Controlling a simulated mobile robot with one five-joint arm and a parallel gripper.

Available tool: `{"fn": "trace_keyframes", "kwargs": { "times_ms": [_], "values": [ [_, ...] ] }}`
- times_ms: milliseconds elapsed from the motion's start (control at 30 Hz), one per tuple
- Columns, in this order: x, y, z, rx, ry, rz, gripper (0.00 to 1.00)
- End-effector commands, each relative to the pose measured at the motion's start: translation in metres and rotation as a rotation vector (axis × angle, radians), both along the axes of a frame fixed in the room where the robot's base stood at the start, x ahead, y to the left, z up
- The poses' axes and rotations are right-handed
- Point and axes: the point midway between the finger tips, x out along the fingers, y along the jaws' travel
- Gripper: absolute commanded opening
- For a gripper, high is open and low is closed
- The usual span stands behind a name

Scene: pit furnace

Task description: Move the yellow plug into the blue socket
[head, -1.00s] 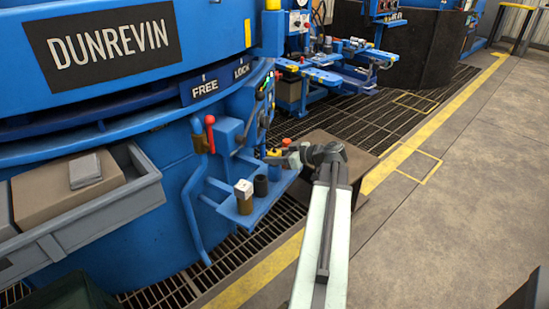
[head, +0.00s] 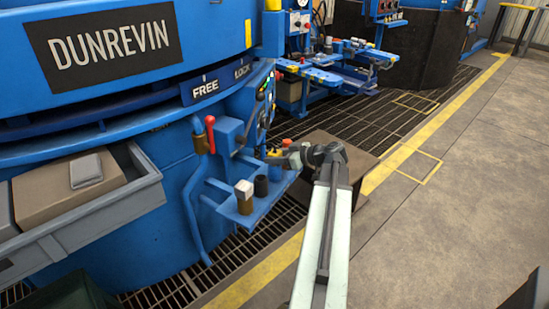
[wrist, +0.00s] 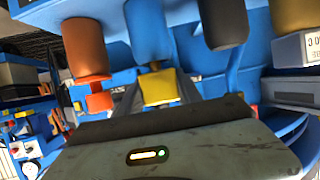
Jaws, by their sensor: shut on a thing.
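My gripper (wrist: 160,98) is shut on the yellow plug (wrist: 158,87), seen between the fingers in the wrist view. The blue socket (wrist: 149,32) is a blue cylinder on the ledge, directly in line with the plug. Their ends meet or overlap in the picture, and I cannot tell whether the plug is inside. The wrist view looks upside down, with the ledge along the top. In the head view my gripper (head: 286,157) is over the far end of the blue ledge, with the yellow plug (head: 273,153) small at its tip.
An orange socket (wrist: 86,48) and a black socket (wrist: 223,22) stand close on either side. A brown socket (head: 244,205) holding a white block stands at the ledge's near end. A red-handled valve (head: 210,133) and the furnace wall are behind. The floor at right is clear.

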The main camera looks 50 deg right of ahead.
Motion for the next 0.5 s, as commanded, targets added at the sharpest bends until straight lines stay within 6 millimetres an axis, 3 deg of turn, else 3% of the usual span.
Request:
{"fn": "trace_keyframes", "kwargs": {
  "times_ms": [500],
  "values": [
    [-0.0005, -0.0006, -0.0078, 0.001, 0.000, -0.001, 0.00]
  ]
}}
